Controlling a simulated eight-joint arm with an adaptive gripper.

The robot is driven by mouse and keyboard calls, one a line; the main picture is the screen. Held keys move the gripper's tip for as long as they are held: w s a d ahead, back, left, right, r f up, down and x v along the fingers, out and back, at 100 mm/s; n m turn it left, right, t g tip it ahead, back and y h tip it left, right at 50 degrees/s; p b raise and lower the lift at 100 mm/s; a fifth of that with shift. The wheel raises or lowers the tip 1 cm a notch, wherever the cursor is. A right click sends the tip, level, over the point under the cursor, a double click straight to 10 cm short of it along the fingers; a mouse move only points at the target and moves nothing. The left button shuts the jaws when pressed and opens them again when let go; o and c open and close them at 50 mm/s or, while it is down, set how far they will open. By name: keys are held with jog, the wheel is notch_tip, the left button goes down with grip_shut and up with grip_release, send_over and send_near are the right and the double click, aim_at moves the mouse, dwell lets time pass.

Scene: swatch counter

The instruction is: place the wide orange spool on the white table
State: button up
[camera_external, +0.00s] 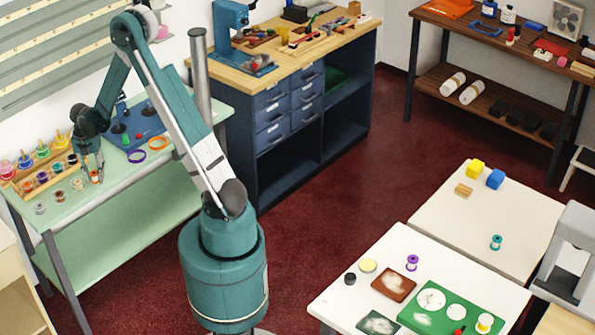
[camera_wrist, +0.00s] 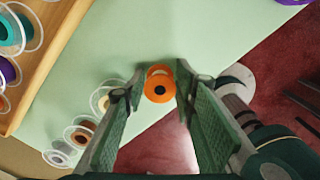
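An orange spool (camera_external: 95,178) stands near the front edge of the pale green table. In the wrist view the orange spool (camera_wrist: 160,79) lies between the tips of my two fingers, with a small gap visible on each side. My gripper (camera_external: 90,168) is open, pointing down over it; the wrist view shows my gripper (camera_wrist: 161,86) with both fingers apart. Two white tabletops stand at the lower right, across the floor: a nearer one (camera_external: 335,300) and a farther one (camera_external: 510,215). Both carry small objects.
Several other spools, such as a brown-centred one (camera_wrist: 80,134), stand beside the orange spool. A wooden rack (camera_external: 22,190) of coloured spools is at left. Purple and orange rings (camera_external: 158,143) lie to the right. The nearer white table holds a green board (camera_external: 405,318).

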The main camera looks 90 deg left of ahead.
aim_at(94, 172)
jog(key=shift+c, duration=0.3)
jog(key=c, duration=0.4)
jog(key=shift+c, duration=0.2)
jog(key=shift+r, duration=0.1)
jog(key=shift+r+p, duration=0.7)
jog(key=shift+r, duration=4.2)
